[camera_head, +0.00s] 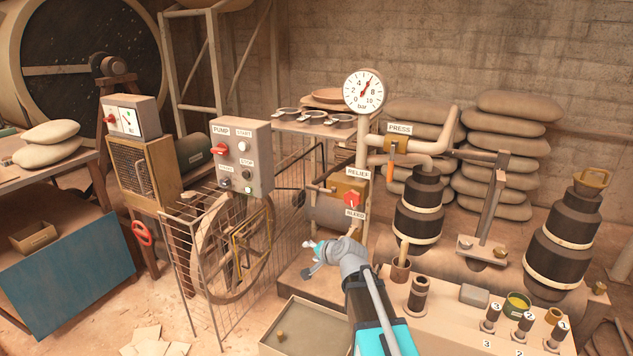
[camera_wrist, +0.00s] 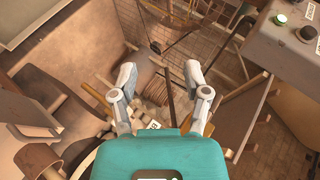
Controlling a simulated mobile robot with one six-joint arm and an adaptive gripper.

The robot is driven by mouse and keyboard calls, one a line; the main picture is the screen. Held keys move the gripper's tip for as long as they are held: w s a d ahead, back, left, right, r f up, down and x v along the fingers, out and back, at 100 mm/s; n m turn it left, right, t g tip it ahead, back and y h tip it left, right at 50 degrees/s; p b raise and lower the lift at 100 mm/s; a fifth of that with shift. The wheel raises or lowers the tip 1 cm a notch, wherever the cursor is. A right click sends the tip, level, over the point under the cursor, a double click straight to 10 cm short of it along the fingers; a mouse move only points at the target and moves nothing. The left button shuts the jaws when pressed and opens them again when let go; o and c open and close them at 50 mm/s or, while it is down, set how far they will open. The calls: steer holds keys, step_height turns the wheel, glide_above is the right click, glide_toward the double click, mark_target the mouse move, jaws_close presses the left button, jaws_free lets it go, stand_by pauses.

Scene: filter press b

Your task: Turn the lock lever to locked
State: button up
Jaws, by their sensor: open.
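No part carries a readable lock label, so I cannot tell which is the lock lever. Red handles show on the pump panel (camera_head: 240,158), on the grey switch box (camera_head: 130,117) and on the relief valve (camera_head: 350,198). An orange handle (camera_head: 389,172) hangs below the press label. My gripper (camera_head: 311,258) is open and empty, left of and below the relief valve, in front of the wire guard (camera_head: 210,285). In the wrist view its two fingers (camera_wrist: 160,73) are spread apart with nothing between them.
A gauge (camera_head: 364,91) stands above the relief valve. Dark cylinders (camera_head: 418,205) and a pale bench (camera_head: 440,315) with small posts fill the right. A shallow tray (camera_head: 300,330) lies below my gripper.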

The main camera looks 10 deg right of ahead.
mark_target(317, 189)
steer(key=w+d+r+m+t+h+p, duration=0.2)
steer(key=w+d+r+m+t, duration=0.3)
steer(key=w+r+m, duration=0.4)
step_height(317, 189, up, 2)
steer(key=shift+d+t+p, duration=0.4)
steer(key=shift+d+p, duration=0.05)
steer(key=shift+d, duration=0.3)
steer(key=shift+w, duration=0.1)
steer(key=b+x, duration=0.2)
steer(key=x, duration=1.1)
steer(key=shift+w+d+f, duration=0.1)
steer(key=shift+w, duration=0.25)
jaws_close()
steer(key=shift+d+h, duration=0.15)
steer(key=shift+h, duration=0.15)
